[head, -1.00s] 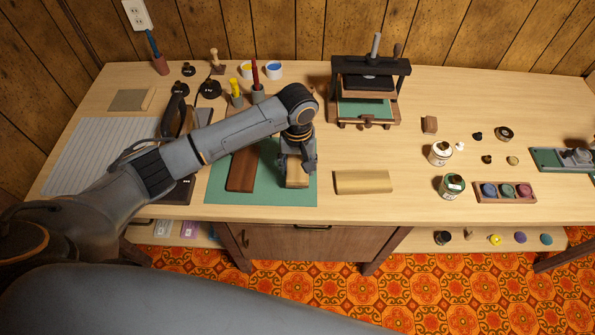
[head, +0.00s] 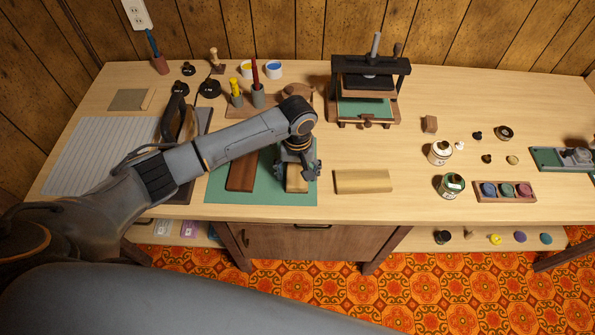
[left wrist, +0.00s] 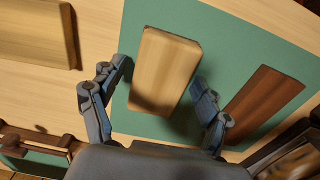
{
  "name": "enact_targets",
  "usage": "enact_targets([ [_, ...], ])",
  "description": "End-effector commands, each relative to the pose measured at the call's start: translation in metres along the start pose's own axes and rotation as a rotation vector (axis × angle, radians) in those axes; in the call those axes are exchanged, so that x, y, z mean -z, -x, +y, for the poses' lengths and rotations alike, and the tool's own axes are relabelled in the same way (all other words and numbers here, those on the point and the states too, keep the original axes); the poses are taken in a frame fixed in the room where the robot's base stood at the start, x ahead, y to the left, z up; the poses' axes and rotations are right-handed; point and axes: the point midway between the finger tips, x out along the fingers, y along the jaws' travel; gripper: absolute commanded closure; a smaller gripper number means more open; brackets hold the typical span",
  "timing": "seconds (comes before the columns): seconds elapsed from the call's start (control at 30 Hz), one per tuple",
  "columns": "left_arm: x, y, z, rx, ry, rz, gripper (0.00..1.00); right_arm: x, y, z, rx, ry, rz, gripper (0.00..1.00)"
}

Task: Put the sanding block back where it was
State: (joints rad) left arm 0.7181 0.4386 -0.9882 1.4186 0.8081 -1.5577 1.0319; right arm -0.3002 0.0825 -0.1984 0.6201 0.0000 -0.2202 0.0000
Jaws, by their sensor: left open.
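A light wooden block, likely the sanding block (head: 296,184), lies on the green mat (head: 216,192) near its front right corner. It also shows in the left wrist view (left wrist: 165,68), flat on the mat. My left gripper (head: 297,171) is open just above the block. In the left wrist view its fingers (left wrist: 163,78) are spread, one on each side of the block, with a gap showing on both sides. The gripper hides part of the block in the head view. My right gripper is not in view.
A dark wooden block (head: 242,171) lies on the mat left of the light block. A tan block (head: 363,181) lies on bare table to the right. A press (head: 368,85) stands behind. Jars (head: 450,187) stand farther right.

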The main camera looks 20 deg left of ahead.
Motion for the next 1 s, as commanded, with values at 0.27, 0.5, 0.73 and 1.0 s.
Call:
enact_targets([
  [0.27, 0.001, 0.028, 0.001, -0.003, 0.0, 0.004, 0.24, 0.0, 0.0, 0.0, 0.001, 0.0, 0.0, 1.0],
  [0.5, 0.001, 0.08, 0.001, -0.003, 0.0, 0.003, 0.24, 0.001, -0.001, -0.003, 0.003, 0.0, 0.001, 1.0],
  [0.73, 0.001, 0.115, 0.001, -0.002, -0.001, 0.001, 0.24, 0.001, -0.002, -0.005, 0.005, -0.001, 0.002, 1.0],
  [1.0, 0.0, 0.124, 0.0, -0.001, 0.0, -0.001, 0.24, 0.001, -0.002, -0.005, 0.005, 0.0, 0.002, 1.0],
])
